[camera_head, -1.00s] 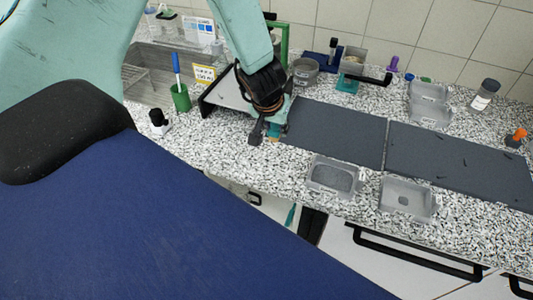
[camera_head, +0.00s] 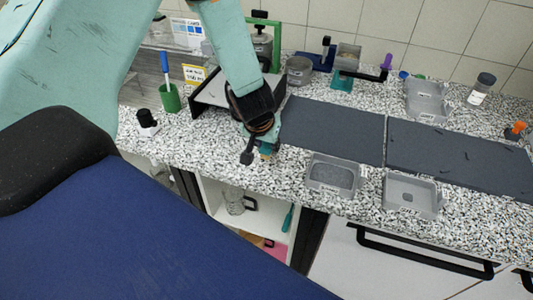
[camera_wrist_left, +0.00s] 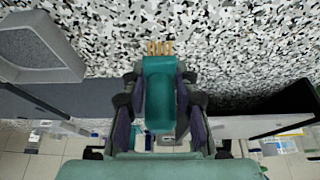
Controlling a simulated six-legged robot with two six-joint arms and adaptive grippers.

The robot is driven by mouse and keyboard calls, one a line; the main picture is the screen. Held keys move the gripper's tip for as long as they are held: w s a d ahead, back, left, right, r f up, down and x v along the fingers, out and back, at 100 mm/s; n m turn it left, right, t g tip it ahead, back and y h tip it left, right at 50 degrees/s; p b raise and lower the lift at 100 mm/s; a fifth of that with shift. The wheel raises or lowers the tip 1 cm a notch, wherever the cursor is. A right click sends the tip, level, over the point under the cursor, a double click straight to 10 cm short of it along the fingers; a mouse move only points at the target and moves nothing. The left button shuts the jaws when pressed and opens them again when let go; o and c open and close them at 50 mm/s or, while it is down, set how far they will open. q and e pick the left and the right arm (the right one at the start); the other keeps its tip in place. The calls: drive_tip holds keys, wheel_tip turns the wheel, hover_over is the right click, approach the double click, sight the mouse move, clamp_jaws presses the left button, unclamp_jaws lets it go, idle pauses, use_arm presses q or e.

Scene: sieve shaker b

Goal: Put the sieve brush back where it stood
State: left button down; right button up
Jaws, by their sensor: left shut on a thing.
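The sieve brush has a teal handle and short tan bristles. It is held upright in the jaws of my left gripper in the left wrist view (camera_wrist_left: 159,95), bristle end over the speckled counter. In the head view my left gripper (camera_head: 256,150) is low over the counter near its front, left of the dark grey mat (camera_head: 335,128). Only a small teal and tan bit of the brush (camera_head: 266,151) shows there. I cannot tell whether the bristles touch the counter. My right gripper is out of view.
A green cup (camera_head: 170,101) with a blue-handled tool and a black-topped item (camera_head: 146,119) stand left. A white sloped panel (camera_head: 212,88) is behind my gripper. Grey trays (camera_head: 335,186) (camera_head: 411,209) lie right. The speckled counter (camera_head: 200,143) is clear left of my gripper.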

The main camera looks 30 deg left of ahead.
use_arm(q)
wheel_tip(320, 180, down, 2)
drive_tip(key=shift+d+f+b, duration=0.15)
drive_tip(key=shift+f+b, duration=0.1)
drive_tip(key=shift+b, duration=0.35)
drive_tip(key=shift+w, duration=0.25)
drive_tip(key=shift+s+f, duration=0.2)
drive_tip(key=shift+s, duration=0.05)
drive_tip(key=c, duration=1.3)
unclamp_jaws()
drive_tip(key=shift+r, duration=0.1)
drive_tip(key=shift+o, duration=1.3)
drive_tip(key=shift+w, duration=0.2)
drive_tip(key=shift+s, duration=0.1)
